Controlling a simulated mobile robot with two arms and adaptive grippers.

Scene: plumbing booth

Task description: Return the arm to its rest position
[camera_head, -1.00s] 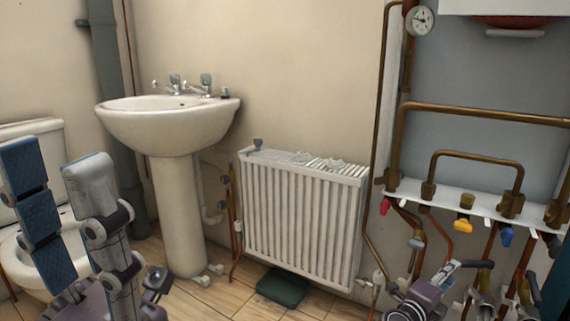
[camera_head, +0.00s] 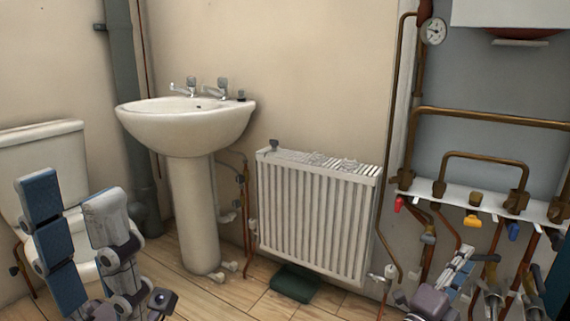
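My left gripper (camera_head: 72,197) is at the lower left, its fingers pointing up. One finger shows blue pads and the other a grey back. A gap shows between them with nothing held. It is in front of the toilet (camera_head: 52,146) and left of the basin pedestal. My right gripper (camera_head: 458,270) is at the lower right, in front of the pipes below the white shelf. Only part of it shows, and I cannot tell how far its fingers are apart. I see nothing held in it.
A white basin (camera_head: 186,125) stands on a pedestal. A white radiator (camera_head: 312,220) hangs on the wall, with a dark green block (camera_head: 295,284) on the floor below. Copper pipes and coloured valves line the white shelf (camera_head: 470,201).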

